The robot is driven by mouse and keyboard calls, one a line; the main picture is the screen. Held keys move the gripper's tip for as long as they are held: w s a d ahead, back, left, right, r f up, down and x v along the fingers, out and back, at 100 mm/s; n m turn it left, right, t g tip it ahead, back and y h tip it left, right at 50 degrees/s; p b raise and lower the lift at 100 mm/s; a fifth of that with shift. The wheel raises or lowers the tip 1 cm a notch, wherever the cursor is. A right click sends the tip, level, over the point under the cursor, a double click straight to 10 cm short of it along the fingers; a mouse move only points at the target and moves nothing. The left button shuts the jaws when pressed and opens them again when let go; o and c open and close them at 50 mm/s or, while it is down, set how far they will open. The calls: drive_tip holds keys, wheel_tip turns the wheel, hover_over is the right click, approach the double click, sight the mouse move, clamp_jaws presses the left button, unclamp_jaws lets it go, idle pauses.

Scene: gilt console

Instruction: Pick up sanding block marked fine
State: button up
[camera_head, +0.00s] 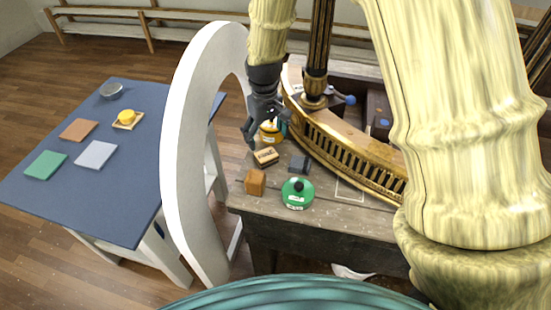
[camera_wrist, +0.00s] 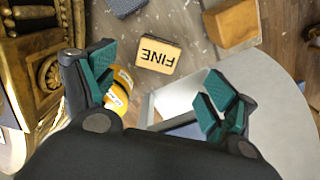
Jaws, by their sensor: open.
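The sanding block marked FINE (camera_head: 266,156) is a small tan block with dark lettering, lying on the worn wooden table near its left side. In the wrist view the block (camera_wrist: 158,54) shows its FINE label upside down, beyond and between my fingertips. My gripper (camera_head: 262,132) is open and empty, above and close to the block in the head view. In the wrist view my gripper (camera_wrist: 160,85) has its two green-padded fingers spread wide, with the block apart from both.
Beside the block are an orange-brown block (camera_head: 255,182), a grey block (camera_head: 299,163), a green round container (camera_head: 297,193) and a yellow container (camera_head: 271,131). The gilt curved rail (camera_head: 345,160) stands right. A white arch (camera_head: 190,150) stands left, before a blue table (camera_head: 60,190).

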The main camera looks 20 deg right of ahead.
drive_tip(key=p, duration=0.1)
hover_over(266, 154)
drive_tip(key=shift+s+f, duration=0.2)
drive_tip(key=shift+f, duration=0.95)
drive_tip(key=shift+s+f, duration=0.15)
drive_tip(key=shift+f, duration=0.95)
drive_tip(key=shift+w+f+p, duration=0.15)
drive_tip(key=shift+f+p, duration=0.45)
drive_tip(key=shift+f, duration=0.15)
drive_tip(key=shift+w+f+p, duration=0.1)
drive_tip(key=shift+f+p, duration=0.45)
drive_tip(key=shift+f, duration=0.2)
drive_tip(key=shift+f+p, duration=0.3)
drive_tip(key=shift+f, duration=0.9)
drive_tip(key=c, duration=1.2)
drive_tip(key=shift+r, duration=0.1)
drive_tip(key=shift+r+b, duration=1.75)
drive_tip(key=shift+r, duration=3.2)
